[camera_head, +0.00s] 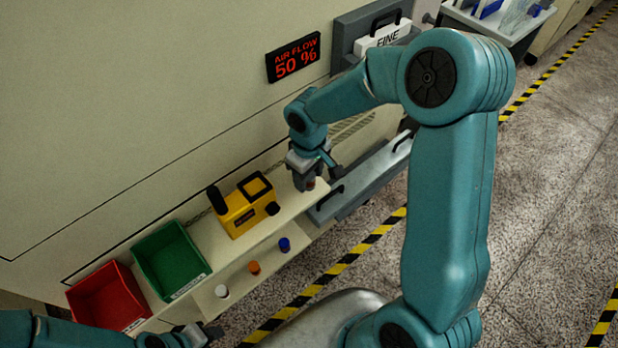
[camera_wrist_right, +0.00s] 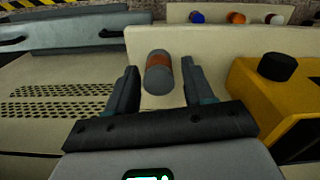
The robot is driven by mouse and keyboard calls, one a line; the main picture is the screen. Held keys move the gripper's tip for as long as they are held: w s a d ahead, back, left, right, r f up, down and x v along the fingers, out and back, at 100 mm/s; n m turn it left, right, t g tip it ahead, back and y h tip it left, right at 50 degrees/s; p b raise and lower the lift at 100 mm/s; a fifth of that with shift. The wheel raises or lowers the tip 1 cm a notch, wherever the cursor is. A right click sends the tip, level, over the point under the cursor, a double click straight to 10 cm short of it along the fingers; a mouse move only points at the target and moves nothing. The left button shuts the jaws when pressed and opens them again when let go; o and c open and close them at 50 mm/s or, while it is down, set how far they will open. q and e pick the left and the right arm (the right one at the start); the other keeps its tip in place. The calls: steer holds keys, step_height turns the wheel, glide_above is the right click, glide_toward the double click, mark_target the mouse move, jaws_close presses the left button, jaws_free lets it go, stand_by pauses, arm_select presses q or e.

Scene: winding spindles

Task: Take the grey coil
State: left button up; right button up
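A coil (camera_wrist_right: 159,72) with grey ends and a copper-brown band lies on the pale ledge in the right wrist view. It sits between the two fingers of my right gripper (camera_wrist_right: 160,88), with a gap visible on each side. In the head view my right gripper (camera_head: 314,178) is low over the right end of the ledge, open, and mostly hides the coil; only a small reddish patch shows there. My left gripper (camera_head: 203,335) is at the bottom left edge of the head view, and its finger gap is not clear.
A yellow device (camera_head: 240,216) stands on the ledge beside my right gripper. A green bin (camera_head: 170,258) and a red bin (camera_head: 107,298) are further left. White (camera_head: 221,291), orange (camera_head: 254,267) and blue (camera_head: 285,244) pieces sit along the front. A grey handled drawer (camera_head: 362,178) lies to the right.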

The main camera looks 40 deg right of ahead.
steer(key=c, duration=0.8)
steer(key=shift+r, duration=0.1)
